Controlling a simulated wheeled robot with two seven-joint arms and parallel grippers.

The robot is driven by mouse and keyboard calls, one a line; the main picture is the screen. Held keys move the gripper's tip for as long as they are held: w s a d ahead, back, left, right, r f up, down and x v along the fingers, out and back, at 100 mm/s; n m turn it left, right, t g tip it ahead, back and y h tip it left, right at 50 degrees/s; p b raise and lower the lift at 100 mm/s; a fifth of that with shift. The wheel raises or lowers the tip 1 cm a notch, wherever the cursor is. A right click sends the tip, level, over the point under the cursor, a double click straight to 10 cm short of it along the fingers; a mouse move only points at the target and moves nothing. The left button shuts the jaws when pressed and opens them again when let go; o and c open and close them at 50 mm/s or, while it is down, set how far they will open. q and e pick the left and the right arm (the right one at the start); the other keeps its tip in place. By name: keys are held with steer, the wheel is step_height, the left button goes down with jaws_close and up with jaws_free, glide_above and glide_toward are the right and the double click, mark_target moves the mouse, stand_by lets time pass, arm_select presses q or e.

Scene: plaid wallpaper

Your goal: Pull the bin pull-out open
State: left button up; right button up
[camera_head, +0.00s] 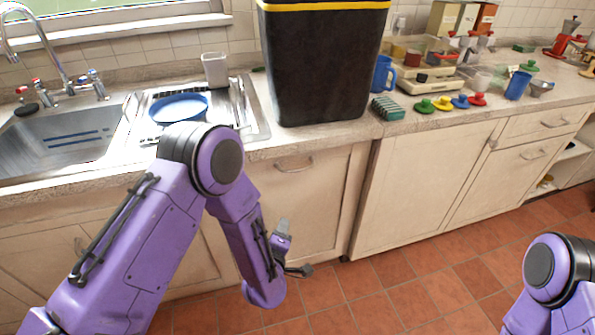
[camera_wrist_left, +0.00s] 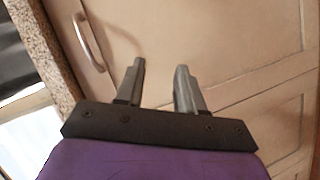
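The bin pull-out looks to be the cream cabinet front (camera_head: 315,195) under the counter, with a curved metal handle (camera_head: 293,166) near its top. It appears shut, flush with its neighbours. The left arm hides its left part. My left gripper (camera_head: 292,252) is low in front of this front, below the handle. In the left wrist view its two fingers (camera_wrist_left: 160,85) are apart with nothing between them. A handle (camera_wrist_left: 88,42) shows there at upper left, away from the fingers. My right gripper is out of view; only part of the right arm shows at lower right.
A tall black container (camera_head: 325,65) with a yellow band stands on the counter (camera_head: 345,133) above the front. A sink (camera_head: 60,140) is at left. Mugs and small coloured items stand at right. The tiled floor (camera_head: 400,290) in front is clear.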

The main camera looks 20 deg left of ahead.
mark_target(301, 169)
arm_select(q)
steer(key=w+d+r+n+t+y, duration=0.1)
steer(key=w+d+r+n+t, duration=0.3)
steer(key=w+r, duration=0.4)
steer(key=shift+n+g, duration=0.3)
steer(key=x, duration=0.3)
steer(key=a+x, duration=0.1)
steer(key=x, duration=0.2)
steer(key=r+p+x, duration=0.1)
steer(key=x, duration=0.2)
steer(key=shift+s+a, duration=0.15)
steer(key=shift+s, duration=0.05)
steer(key=shift+c, duration=0.4)
jaws_close()
